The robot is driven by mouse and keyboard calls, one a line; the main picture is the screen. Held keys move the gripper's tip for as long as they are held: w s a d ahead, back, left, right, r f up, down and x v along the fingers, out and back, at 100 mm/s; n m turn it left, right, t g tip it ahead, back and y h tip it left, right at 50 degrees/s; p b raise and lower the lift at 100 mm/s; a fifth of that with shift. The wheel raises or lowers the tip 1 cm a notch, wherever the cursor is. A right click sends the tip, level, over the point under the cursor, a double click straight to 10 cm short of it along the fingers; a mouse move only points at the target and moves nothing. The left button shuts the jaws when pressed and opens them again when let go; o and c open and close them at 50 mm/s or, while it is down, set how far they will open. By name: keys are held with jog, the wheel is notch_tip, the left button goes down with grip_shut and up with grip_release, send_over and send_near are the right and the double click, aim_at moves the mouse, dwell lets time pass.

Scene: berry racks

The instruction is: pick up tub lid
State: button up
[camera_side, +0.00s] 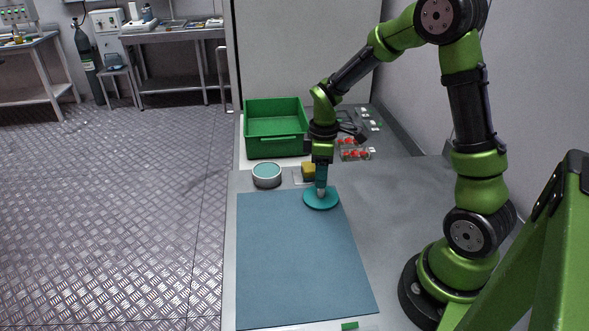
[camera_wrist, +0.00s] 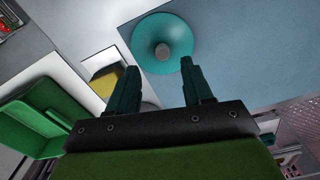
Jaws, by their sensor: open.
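The tub lid (camera_side: 320,201) is a round teal disc lying on the far part of the blue mat (camera_side: 300,260). In the wrist view the lid (camera_wrist: 150,36) shows a small grey knob (camera_wrist: 162,51) at its middle. My gripper (camera_side: 321,190) points down over the lid in the side view and hides part of it. In the wrist view my gripper (camera_wrist: 161,62) has its two fingers apart, with the knob showing between and beyond their tips. I cannot tell how high the tips are above the lid.
A round tub (camera_side: 267,181) with teal contents stands left of the lid. A yellow block (camera_side: 308,169) is just behind my gripper. A green crate (camera_side: 276,146) stands at the back left, and racks of red berries (camera_side: 354,154) at the back right. The near mat is clear.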

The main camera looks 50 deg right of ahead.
aim_at(321, 194)
jog(key=f, duration=0.5)
jog(key=shift+s+a, duration=0.1)
jog(key=shift+s, duration=0.2)
jog(key=shift+r, duration=0.1)
grip_shut()
